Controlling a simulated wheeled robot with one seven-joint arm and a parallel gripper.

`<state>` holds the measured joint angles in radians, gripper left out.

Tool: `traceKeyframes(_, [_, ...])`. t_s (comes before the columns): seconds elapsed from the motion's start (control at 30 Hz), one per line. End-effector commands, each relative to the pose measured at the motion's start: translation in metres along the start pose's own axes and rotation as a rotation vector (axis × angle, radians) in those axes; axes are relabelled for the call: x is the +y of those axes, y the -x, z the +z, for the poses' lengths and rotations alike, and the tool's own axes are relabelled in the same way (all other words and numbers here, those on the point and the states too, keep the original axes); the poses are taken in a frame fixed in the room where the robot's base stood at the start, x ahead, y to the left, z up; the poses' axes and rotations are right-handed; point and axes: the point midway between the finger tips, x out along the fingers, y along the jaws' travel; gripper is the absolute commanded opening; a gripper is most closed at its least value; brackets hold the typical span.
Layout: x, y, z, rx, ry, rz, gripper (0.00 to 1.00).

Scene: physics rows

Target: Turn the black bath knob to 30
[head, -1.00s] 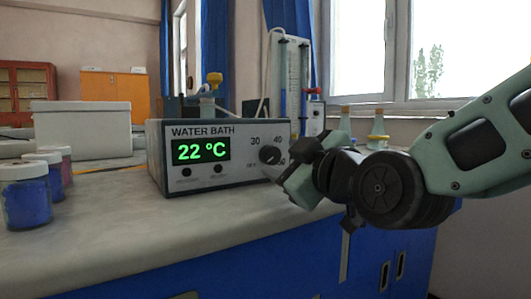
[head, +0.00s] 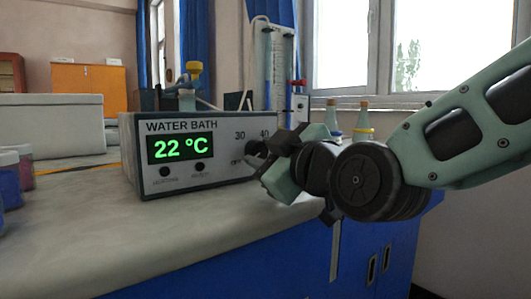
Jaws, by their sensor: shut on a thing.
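The water bath (head: 218,178) is a grey box on the bench; its green display reads 22 °C. The black bath knob (head: 252,149) is at the right of its front panel, below the marks 30 and 40, with OFF at lower left. My gripper (head: 259,158) comes from the right and is shut on the knob. The fingers cover much of the knob, the right part of the dial is hidden, and I cannot tell where the knob points.
Two small black buttons (head: 182,169) sit under the display. Jars with blue and reddish contents (head: 10,180) stand at the left edge. Bottles (head: 363,127) stand behind my arm. The bench top (head: 130,225) in front of the bath is clear.

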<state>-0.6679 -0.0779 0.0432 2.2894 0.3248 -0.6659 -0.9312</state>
Motion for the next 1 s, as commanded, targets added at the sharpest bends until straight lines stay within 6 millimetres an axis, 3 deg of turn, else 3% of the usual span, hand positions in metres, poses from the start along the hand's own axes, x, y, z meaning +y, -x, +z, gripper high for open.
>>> traceKeyframes(0.37, [0.0005,0.0,0.0005,-0.01,-0.143,-0.007,0.1])
traceKeyframes(1.0, [0.0019,0.0,0.0016,-0.046,-0.73,-0.036,0.1])
